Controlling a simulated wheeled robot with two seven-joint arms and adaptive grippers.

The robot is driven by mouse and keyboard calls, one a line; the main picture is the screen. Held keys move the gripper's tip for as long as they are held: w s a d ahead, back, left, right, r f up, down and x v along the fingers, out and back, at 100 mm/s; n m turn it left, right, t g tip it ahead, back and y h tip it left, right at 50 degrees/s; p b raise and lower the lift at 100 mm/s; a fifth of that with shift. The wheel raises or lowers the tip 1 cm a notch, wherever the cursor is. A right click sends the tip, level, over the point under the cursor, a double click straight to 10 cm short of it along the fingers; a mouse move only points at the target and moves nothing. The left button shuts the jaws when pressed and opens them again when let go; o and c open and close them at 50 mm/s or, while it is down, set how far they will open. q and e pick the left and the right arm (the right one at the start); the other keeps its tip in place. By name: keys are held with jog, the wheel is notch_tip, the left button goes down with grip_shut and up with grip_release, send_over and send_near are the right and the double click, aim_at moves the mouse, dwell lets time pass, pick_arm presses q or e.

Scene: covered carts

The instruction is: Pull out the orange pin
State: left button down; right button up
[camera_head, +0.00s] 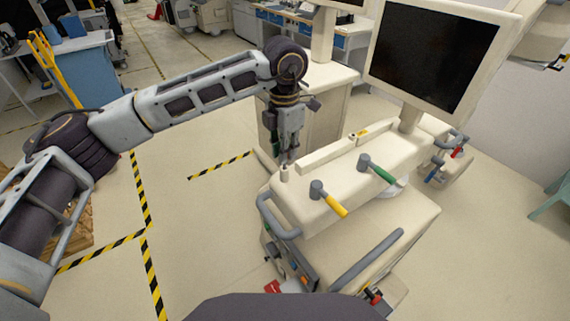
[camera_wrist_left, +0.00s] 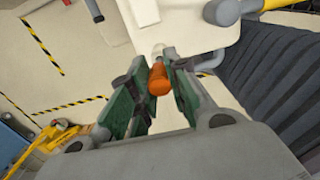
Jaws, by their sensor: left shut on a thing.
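The orange pin (camera_wrist_left: 158,80) shows in the left wrist view as a short orange cylinder between the green-padded fingers of my left gripper (camera_wrist_left: 157,88). Its far end meets a pale stub at the edge of the white cart; I cannot tell how deep it sits. In the head view my left gripper (camera_head: 288,157) points down at the left end of the cart's top (camera_head: 300,206), just above a small pale post (camera_head: 284,173). The pin is hidden there by the fingers. The left gripper is shut on the pin. My right gripper is not in view.
The cart carries a yellow-handled lever (camera_head: 334,205), a green-handled lever (camera_head: 378,170) and a dark monitor (camera_head: 433,55). A grey side handle (camera_head: 272,214) juts out left of its top. Behind stands a pale cabinet (camera_head: 318,115). The floor to the left is open.

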pick_arm(q)
jog(key=shift+r+p, duration=0.35)
jog(key=shift+r, duration=0.9)
